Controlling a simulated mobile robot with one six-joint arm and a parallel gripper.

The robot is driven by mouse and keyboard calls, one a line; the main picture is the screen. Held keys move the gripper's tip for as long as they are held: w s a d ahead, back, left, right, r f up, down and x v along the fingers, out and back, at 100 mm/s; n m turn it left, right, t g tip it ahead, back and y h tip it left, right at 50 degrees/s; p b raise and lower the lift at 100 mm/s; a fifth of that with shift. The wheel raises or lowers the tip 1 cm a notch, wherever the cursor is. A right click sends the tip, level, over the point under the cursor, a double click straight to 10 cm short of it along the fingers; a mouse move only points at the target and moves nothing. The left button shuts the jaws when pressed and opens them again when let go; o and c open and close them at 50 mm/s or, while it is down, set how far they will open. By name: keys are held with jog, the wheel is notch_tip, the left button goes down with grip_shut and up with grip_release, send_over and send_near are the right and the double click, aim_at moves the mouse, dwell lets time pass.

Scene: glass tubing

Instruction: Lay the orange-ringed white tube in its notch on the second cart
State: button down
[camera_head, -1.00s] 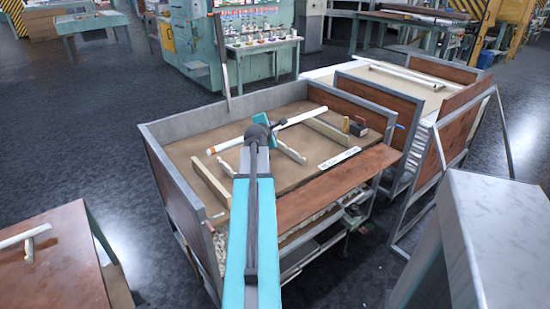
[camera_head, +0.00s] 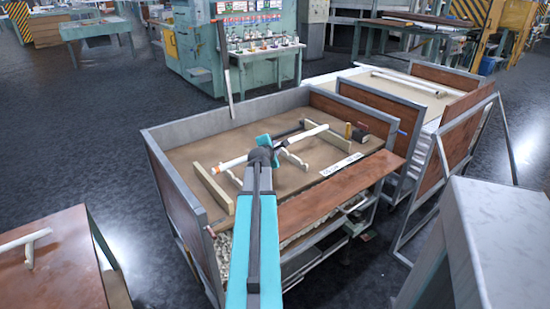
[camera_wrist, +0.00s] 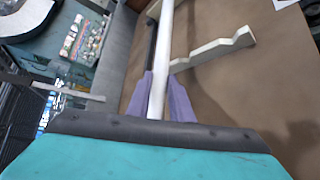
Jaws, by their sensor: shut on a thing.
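The white tube (camera_head: 314,132) with an orange ring (camera_head: 216,170) at its left end lies across the near cart's bed in the head view. My arm hides part of its middle. In the wrist view, my gripper (camera_wrist: 160,78) is shut on the white tube (camera_wrist: 165,40), with a purple finger on each side. A pale notched support (camera_wrist: 216,50) passes close to the tube there. The head view shows notched wooden supports near the middle (camera_head: 293,159) and at the left (camera_head: 213,187). I cannot tell whether the tube touches their notches.
The near cart has a grey raised wall (camera_head: 225,118) and a brown front board (camera_head: 325,190). A small dark block (camera_head: 360,131) and a white label strip (camera_head: 340,165) are on its bed. Another cart (camera_head: 440,105) stands behind right. A brown table (camera_head: 50,275) is at front left.

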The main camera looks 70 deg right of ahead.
jog(key=shift+f, duration=0.1)
jog(key=shift+f, duration=1.85)
jog(key=shift+f+b, duration=0.55)
jog(key=shift+b, duration=0.05)
jog(key=c, duration=1.6)
grip_release()
